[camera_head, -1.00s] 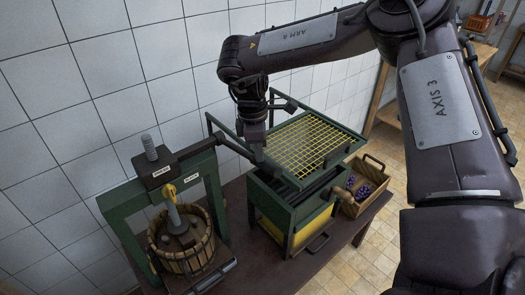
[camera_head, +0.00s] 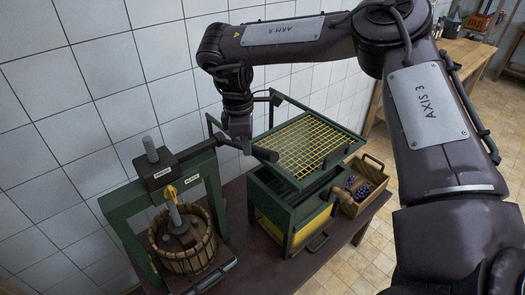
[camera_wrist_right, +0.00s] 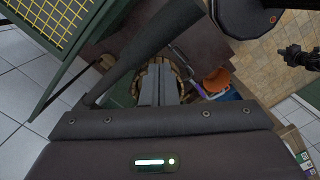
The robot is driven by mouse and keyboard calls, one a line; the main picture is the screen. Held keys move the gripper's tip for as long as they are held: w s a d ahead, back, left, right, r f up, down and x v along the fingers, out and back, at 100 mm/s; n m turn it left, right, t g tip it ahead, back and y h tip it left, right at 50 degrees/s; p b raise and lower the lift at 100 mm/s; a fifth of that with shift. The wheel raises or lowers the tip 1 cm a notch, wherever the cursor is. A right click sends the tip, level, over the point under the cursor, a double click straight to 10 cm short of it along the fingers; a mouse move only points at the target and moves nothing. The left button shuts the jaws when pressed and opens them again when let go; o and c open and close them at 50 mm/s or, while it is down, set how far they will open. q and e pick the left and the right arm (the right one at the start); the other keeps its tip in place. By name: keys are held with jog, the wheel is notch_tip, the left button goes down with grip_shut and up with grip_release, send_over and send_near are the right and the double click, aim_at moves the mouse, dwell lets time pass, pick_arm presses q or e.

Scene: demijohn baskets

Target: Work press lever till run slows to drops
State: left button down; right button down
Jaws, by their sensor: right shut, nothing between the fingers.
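The press (camera_head: 120,205) is a green frame with a dark head block (camera_head: 155,172) and an upright screw. Its wooden stave basket (camera_head: 185,257) stands underneath; no run of juice can be made out at its base. The dark press lever (camera_head: 264,153) reaches right from the head. My right gripper (camera_head: 243,150) points down at the lever's outer part; I cannot tell if it touches. In the right wrist view its fingers (camera_wrist_right: 158,92) are shut and empty, and the lever (camera_wrist_right: 140,55) crosses diagonally close beside them. The basket (camera_wrist_right: 152,72) is partly hidden behind them. My left gripper is not in view.
A green crusher with a yellow mesh (camera_head: 302,145) stands right of the press on the dark table (camera_head: 240,232). A wooden crate (camera_head: 352,208) of dark grapes sits beside it. A tiled wall (camera_head: 60,130) closes the back.

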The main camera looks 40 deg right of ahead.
notch_tip(320, 180, up, 6)
jog(key=p, duration=0.4)
jog(key=shift+w+a, duration=0.15)
jog(key=shift+a, duration=0.1)
